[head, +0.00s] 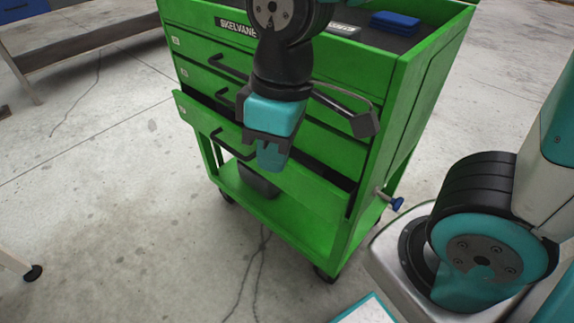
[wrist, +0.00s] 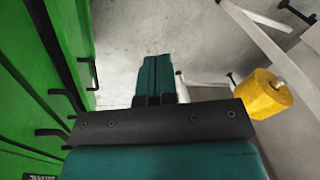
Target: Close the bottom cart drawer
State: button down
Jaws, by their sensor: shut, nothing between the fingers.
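The green tool cart (head: 425,85) stands in front of me. Its bottom drawer (head: 195,112) is pulled partly out, with a dark gap along its top edge; the drawers above it look shut. The bottom drawer's black handle (head: 225,148) sticks out from its front. My gripper (head: 270,158) is shut and empty, pointing down in front of the bottom drawer, to the right of the handle in the head view. I cannot tell whether it touches the drawer front. In the wrist view my gripper (wrist: 157,75) shows with closed teal fingers, and the green cart front with black handles lies at left.
A blue-knobbed part (head: 396,204) sticks out from the cart's right side. A dark bin (head: 258,180) stands on the cart's lower shelf. A blue item (head: 395,22) lies on top. A yellow object (wrist: 263,95) shows in the wrist view. Floor left of the cart is clear.

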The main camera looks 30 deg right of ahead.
jog(key=w+a+f+n+h+p, duration=0.1)
jog(key=w+f+n+h+p, duration=0.1)
jog(key=w+f+n+h, duration=0.4)
jog(key=n+t+h+p, duration=0.3)
jog(key=n+t+h, duration=0.1)
jog(key=n+h, duration=0.3)
send_near(292, 170)
jog(key=x, duration=0.6)
jog(key=shift+a+f, duration=0.1)
jog(key=shift+f, duration=0.2)
jog(key=shift+w+d, duration=0.2)
jog(key=shift+d, duration=0.3)
